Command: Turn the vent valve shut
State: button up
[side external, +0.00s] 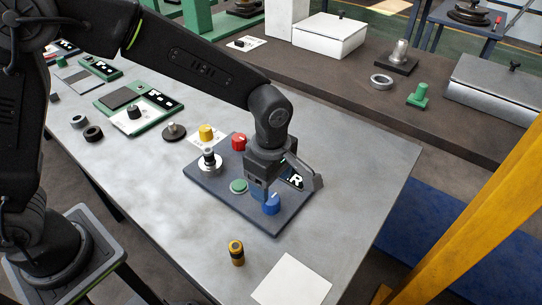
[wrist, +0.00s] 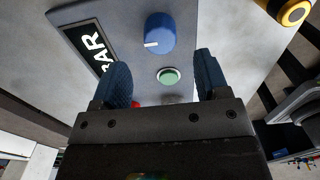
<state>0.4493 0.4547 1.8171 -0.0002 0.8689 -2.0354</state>
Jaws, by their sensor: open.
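A blue round knob (side external: 271,204) with a white pointer line stands on a dark blue-grey panel (side external: 222,196). It shows in the wrist view (wrist: 160,32) beyond my fingertips. No readable label shows which control is the vent valve. My gripper (side external: 265,188) is low over the panel, close to the blue knob. In the wrist view my gripper (wrist: 162,64) is open, with nothing seen between its fingers but a green button (wrist: 168,76) on the panel below. The red knob (side external: 239,142) is mostly hidden by a finger in the wrist view.
The panel also bears a silver knobbed fitting (side external: 209,162) and a display reading BAR (wrist: 92,42). A black-and-orange cylinder (side external: 236,252) and white sheet (side external: 291,279) are in front. The table's right side is clear.

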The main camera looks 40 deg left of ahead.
aim_at(271, 198)
notch_tip(271, 198, up, 8)
jog(key=shift+f, duration=0.15)
dwell(0.3)
jog(key=s+a+r+m+t, duration=0.3)
jog(key=s+a+r+m, duration=0.45)
jog(key=a, duration=0.35)
jog(key=s+a+m+t, duration=0.2)
jog(key=s+a+m, duration=0.5)
jog(key=m, duration=0.3)
jog(key=shift+s+m+t, duration=0.3)
jog(key=shift+s+m, duration=0.05)
jog(key=shift+s, duration=0.5)
